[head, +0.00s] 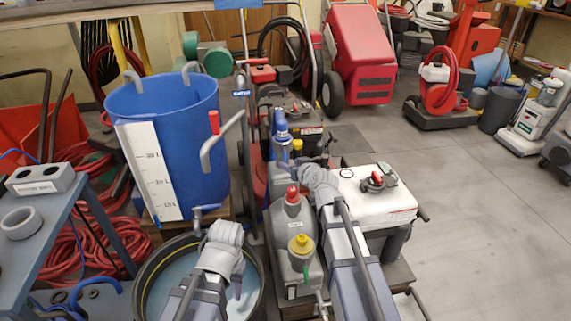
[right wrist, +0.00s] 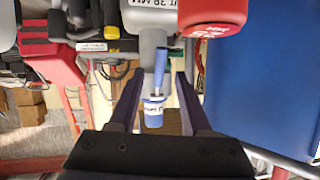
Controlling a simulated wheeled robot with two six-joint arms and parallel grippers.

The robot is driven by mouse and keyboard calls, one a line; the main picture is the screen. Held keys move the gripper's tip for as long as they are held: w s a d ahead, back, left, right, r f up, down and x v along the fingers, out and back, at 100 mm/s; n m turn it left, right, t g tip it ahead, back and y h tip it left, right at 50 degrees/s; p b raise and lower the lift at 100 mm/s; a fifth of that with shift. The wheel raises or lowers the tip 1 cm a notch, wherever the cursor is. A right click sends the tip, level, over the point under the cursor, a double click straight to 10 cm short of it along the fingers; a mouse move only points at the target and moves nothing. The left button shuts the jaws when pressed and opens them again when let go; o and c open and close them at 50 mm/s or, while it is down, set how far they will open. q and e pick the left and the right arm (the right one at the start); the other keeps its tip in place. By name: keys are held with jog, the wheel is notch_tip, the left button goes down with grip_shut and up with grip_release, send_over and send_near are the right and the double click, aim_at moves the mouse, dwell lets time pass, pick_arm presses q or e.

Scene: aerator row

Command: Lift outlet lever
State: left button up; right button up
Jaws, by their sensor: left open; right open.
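In the right wrist view a slim blue lever (right wrist: 160,66) stands out from a blue collar with white lettering (right wrist: 153,112). Both lie between the two fingers of my open right gripper (right wrist: 158,78), with visible room on each side; I see no grip on them. In the head view my right gripper (head: 312,163) is beside a blue bottle-like piece (head: 281,140), above the grey and white units. My left gripper (head: 237,286) is open and empty over the round tub. Another blue-handled tap (head: 207,207) shows below the blue tank. I cannot tell which blue part is the outlet lever.
The blue tank (head: 180,110) with a white scale stands left. A red block (right wrist: 212,12) and a grey lettered part (right wrist: 150,16) are close by the right fingers. The round tub (head: 150,290) and grey canister (head: 290,228) crowd the front. Floor (head: 480,220) is free at right.

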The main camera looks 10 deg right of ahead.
aim_at(286, 161)
jog(key=b+x, duration=0.1)
jog(key=x, duration=0.4)
jog(key=shift+w+f+b, duration=0.15)
jog(key=shift+f+b, duration=0.05)
jog(key=shift+b, duration=0.15)
jog(key=shift+c, duration=0.2)
grip_shut()
dwell(0.8)
